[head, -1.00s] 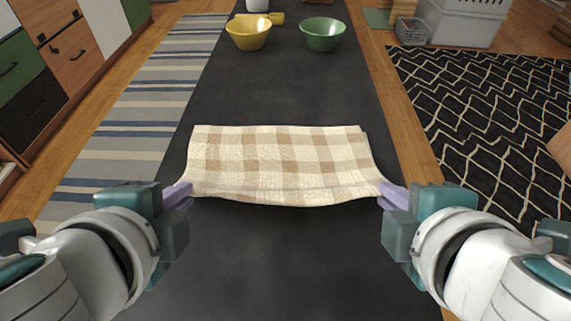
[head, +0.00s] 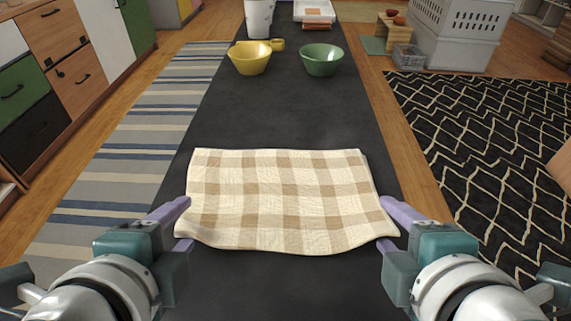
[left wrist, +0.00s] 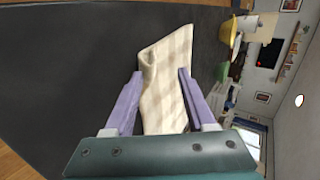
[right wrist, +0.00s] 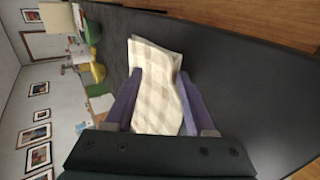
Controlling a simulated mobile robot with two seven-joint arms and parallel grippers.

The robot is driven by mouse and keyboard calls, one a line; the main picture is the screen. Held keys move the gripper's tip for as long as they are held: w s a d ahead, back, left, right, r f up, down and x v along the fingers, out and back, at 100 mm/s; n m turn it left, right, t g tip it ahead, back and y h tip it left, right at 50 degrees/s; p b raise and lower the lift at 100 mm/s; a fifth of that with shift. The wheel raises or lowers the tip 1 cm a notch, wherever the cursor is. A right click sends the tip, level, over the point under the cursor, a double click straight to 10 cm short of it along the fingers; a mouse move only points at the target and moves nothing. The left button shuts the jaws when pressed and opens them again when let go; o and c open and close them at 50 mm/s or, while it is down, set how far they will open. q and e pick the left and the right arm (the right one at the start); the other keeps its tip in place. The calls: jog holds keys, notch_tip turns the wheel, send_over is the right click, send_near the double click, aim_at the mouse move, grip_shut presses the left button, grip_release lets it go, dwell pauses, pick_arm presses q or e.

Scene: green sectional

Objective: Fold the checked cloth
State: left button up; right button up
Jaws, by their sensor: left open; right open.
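The checked cloth (head: 280,200), cream and tan, lies on the dark tabletop (head: 290,118) in the head view, its near edge slightly wavy. It also shows in the left wrist view (left wrist: 165,85) and the right wrist view (right wrist: 155,85). My left gripper (head: 184,222) is open at the cloth's near left corner, with the cloth's edge between its purple fingers. My right gripper (head: 392,224) is open at the near right corner, also with the edge between its fingers. Whether the fingers touch the cloth cannot be told.
A yellow bowl (head: 250,60) and a green bowl (head: 322,62) stand farther along the table. A white container (head: 259,18) and a white tray (head: 314,12) are behind them. The table between cloth and bowls is clear.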

pick_arm(q)
jog(key=s+r, duration=0.6)
jog(key=r, duration=0.3)
pick_arm(e)
jog(key=s+r, duration=0.6)
jog(key=r, duration=0.3)
pick_arm(q)
jog(key=s+a+r+n+g+p, duration=0.3)
jog(key=s+r+n+g+p, duration=0.15)
jog(key=r+n+p, duration=0.6)
jog(key=s+a+r+n+g+p, duration=0.3)
jog(key=s+r+n+p, duration=0.35)
jog(key=p, duration=0.65)
pick_arm(e)
jog(key=s+d+r+m+g, duration=0.3)
jog(key=s+r+m+g, duration=0.15)
jog(key=r+m, duration=0.4)
jog(key=s+d+r+m+g, duration=0.3)
jog(key=s+r+m, duration=0.3)
jog(key=r+m, duration=0.25)
pick_arm(q)
notch_tip(320, 180, up, 36)
jog(key=w+m+p, duration=0.1)
jog(key=p, duration=3.4)
pick_arm(e)
notch_tip(320, 180, up, 36)
jog(key=n, duration=0.1)
jog(key=shift+w, duration=0.3)
